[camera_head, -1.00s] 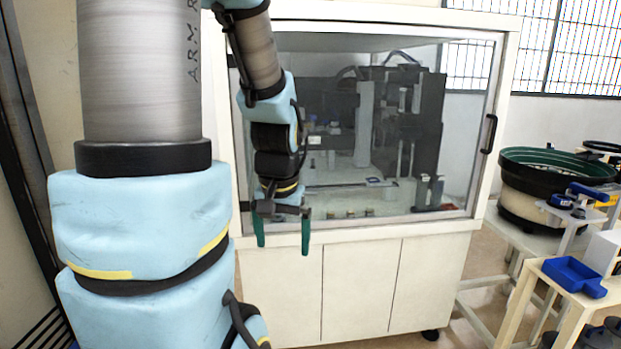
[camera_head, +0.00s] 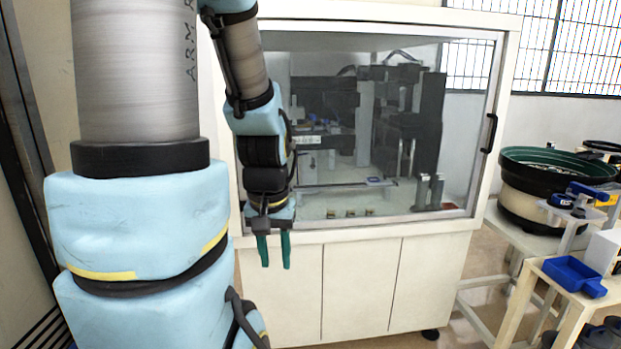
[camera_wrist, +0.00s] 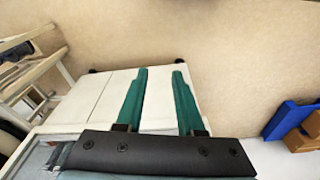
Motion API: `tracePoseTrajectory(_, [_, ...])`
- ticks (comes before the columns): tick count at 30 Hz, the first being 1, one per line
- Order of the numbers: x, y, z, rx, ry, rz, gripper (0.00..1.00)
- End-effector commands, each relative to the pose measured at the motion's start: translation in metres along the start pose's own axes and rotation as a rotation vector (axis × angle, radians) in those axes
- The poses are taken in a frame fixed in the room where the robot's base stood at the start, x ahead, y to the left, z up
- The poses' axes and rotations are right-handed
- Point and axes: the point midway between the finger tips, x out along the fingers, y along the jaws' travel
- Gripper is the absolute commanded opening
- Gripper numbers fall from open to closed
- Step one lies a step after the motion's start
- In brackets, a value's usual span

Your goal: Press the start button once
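My gripper (camera_head: 277,266) has two green fingers pointing down in front of the white machine cabinet (camera_head: 367,285), just below its window edge. The fingers are partly open, with a narrow gap and nothing between them; the wrist view also shows this gap between the fingertips (camera_wrist: 160,69). I cannot make out the start button in either view. My arm hides the left part of the cabinet.
The cabinet's glass door has a black handle (camera_head: 489,133); machinery stands behind the glass. A green-rimmed bowl feeder (camera_head: 530,201) and a blue tray (camera_head: 572,277) on a stand are at right. In the wrist view, a blue bin (camera_wrist: 284,121) is at right.

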Motion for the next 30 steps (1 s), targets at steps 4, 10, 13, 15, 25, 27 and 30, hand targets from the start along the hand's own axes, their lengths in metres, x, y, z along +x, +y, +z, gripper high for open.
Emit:
tracePoseTrajectory(4, [0.0000,0.0000,-0.0001,0.000,0.000,0.000,0.19])
tracePoseTrajectory(10, [0.0000,0.0000,-0.0001,0.000,0.000,0.000,0.00])
tracePoseTrajectory(13, [0.0000,0.0000,-0.0001,0.000,0.000,0.000,0.00])
tracePoseTrajectory(15, [0.0000,0.0000,-0.0001,0.000,0.000,0.000,0.00])
tracePoseTrajectory(25, [0.0000,0.0000,-0.0001,0.001,0.000,0.000,0.00])
tracePoseTrajectory(27, [0.0000,0.0000,-0.0001,0.000,0.000,0.000,0.00])
tracePoseTrajectory(30, [0.0000,0.0000,-0.0001,0.000,0.000,0.000,0.00])
